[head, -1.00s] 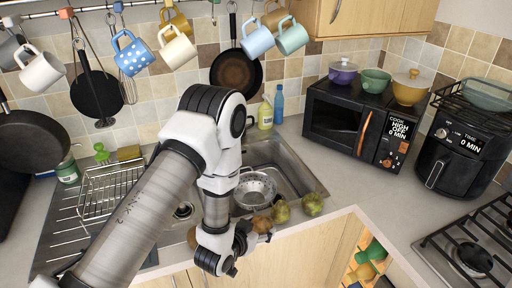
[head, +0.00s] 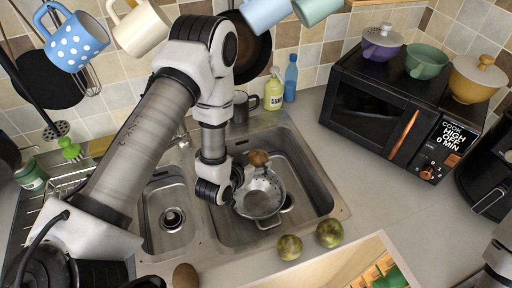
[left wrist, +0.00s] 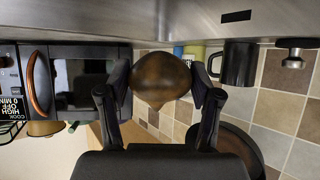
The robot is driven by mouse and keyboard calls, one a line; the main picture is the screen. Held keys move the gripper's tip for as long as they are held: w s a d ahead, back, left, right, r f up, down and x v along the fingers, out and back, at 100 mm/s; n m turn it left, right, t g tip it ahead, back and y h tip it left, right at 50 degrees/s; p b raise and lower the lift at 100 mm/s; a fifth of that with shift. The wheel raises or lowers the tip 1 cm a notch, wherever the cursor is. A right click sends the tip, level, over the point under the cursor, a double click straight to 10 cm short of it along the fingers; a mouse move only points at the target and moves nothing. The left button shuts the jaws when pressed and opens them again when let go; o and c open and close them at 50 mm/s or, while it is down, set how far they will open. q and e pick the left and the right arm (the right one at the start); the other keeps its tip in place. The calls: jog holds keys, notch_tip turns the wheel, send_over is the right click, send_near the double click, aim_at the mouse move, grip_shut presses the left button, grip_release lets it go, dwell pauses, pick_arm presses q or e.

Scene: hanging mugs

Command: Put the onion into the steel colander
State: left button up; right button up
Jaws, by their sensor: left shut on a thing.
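My left gripper (left wrist: 162,85) is shut on the brown onion (left wrist: 160,72), which sits between its two fingers in the left wrist view. In the head view the onion (head: 259,158) appears over the far rim of the steel colander. Its exact height above the colander is hard to tell. The steel colander (head: 266,210) stands upright in the right sink basin, with its holed inside partly visible. My left wrist hides part of its left side. My right gripper does not show.
Two greenish round items (head: 290,247) (head: 330,233) and a brown oval one (head: 185,276) lie on the front counter. A dark mug (head: 240,108) and soap bottle (head: 273,90) stand behind the sink. Mugs hang above, including a blue dotted one (head: 76,42). A microwave (head: 385,115) stands right.

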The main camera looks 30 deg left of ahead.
aim_at(257, 165)
pick_arm(q)
jog(key=shift+s+d+r, duration=0.3)
jog(key=shift+s+r, duration=0.1)
jog(key=shift+s, duration=0.2)
jog(key=shift+s+d+r, duration=0.25)
jog(key=shift+s+r, duration=0.1)
jog(key=shift+s, duration=0.25)
jog(key=shift+s+r, duration=0.1)
jog(key=shift+s, duration=0.15)
jog(key=f, duration=0.1)
jog(key=w+f+b, duration=0.1)
jog(key=f+b, duration=0.1)
jog(key=shift+w+a+f, duration=0.2)
jog(key=shift+a+f, duration=0.05)
jog(key=shift+a, duration=0.1)
notch_tip(257, 165, down, 9)
jog(key=b, duration=0.7)
jog(key=shift+s+d+b, duration=0.15)
jog(key=shift+s+b, duration=0.05)
jog(key=shift+b, duration=0.2)
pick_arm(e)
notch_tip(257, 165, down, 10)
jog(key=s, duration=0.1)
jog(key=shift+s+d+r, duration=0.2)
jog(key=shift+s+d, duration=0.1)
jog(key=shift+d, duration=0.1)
pick_arm(q)
jog(key=o, duration=1.3)
jog(key=shift+f, duration=0.1)
